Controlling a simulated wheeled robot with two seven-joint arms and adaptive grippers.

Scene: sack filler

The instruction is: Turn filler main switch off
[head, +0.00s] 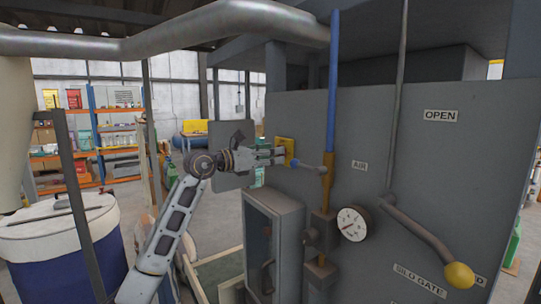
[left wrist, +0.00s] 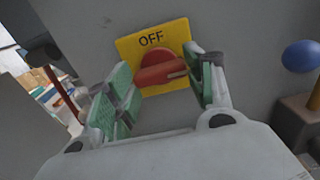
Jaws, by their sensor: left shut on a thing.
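The filler main switch is a red rotary knob (left wrist: 160,70) on a yellow plate (left wrist: 125,47) marked OFF at its top. In the left wrist view its handle lies nearly level, with a pale mark at its right end. The yellow plate also shows in the head view (head: 289,144), on the grey cabinet's left part; the knob there is hidden by my gripper. My left gripper (head: 280,156) reaches the plate from the left. Its green-padded fingers (left wrist: 168,84) stand either side of the knob and are shut on it. My right gripper is not in view.
A blue-tipped air lever (head: 310,168) sits just right of my left gripper; its blue ball (left wrist: 302,56) shows in the left wrist view. A gauge (head: 352,224) and a yellow-knobbed silo gate lever (head: 425,238) are further right.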

